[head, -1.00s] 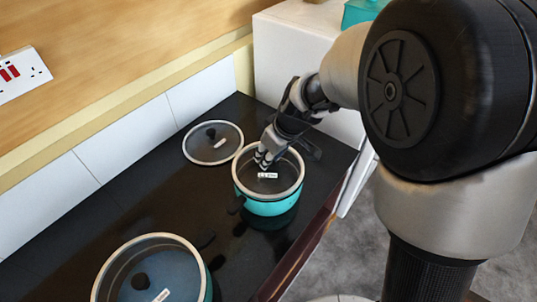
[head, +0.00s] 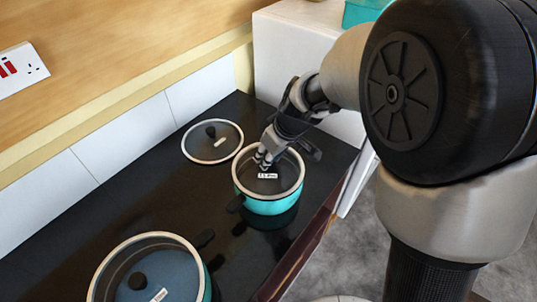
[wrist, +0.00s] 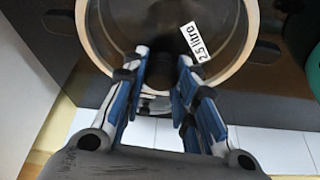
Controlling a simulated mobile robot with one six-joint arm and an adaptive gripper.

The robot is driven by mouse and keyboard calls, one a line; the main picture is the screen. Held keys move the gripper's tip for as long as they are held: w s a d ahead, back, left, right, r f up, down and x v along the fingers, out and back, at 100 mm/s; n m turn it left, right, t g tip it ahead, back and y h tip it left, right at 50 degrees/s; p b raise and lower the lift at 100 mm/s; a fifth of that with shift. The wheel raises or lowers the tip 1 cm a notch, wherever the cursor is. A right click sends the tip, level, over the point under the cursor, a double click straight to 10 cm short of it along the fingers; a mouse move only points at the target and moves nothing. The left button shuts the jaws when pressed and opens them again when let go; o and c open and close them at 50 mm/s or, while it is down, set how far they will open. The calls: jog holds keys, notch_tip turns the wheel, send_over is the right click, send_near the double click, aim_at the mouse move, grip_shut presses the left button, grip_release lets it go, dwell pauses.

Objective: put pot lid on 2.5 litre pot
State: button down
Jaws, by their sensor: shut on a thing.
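The 2.5 litre pot (head: 270,206) is the smaller teal pot, standing on the dark counter below my gripper. A round glass pot lid (head: 289,172) with a pale rim lies across its mouth, about level; I cannot tell whether it is fully seated. Its tag reads "2.5 litre" in the wrist view, where the lid (wrist: 165,18) fills the top middle. My gripper (head: 264,160) reaches down from the upper right and is shut on the lid near its middle.
Another glass lid (head: 225,147) with a black knob lies on the counter, just left of the pot. A larger lidded teal pot (head: 205,284) stands at the front left. A white block (head: 290,62) rises behind. The counter's right edge is close to the small pot.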

dwell(0.3)
jog(key=c, duration=1.2)
grip_release()
jog(key=shift+f, duration=0.1)
jog(key=v, duration=1.2)
jog(key=s+d+m+h, duration=0.1)
jog(key=s+d+m, duration=0.2)
jog(key=s, duration=0.4)
jog(key=s+d+r+m+h, duration=0.1)
jog(key=s+d+m, duration=0.2)
jog(key=s, duration=0.4)
jog(key=s+d+r+m+t+h, duration=0.1)
jog(key=s+d+m, duration=0.1)
jog(key=s+d, duration=0.3)
jog(key=s, duration=0.3)
jog(key=shift+m, duration=0.4)
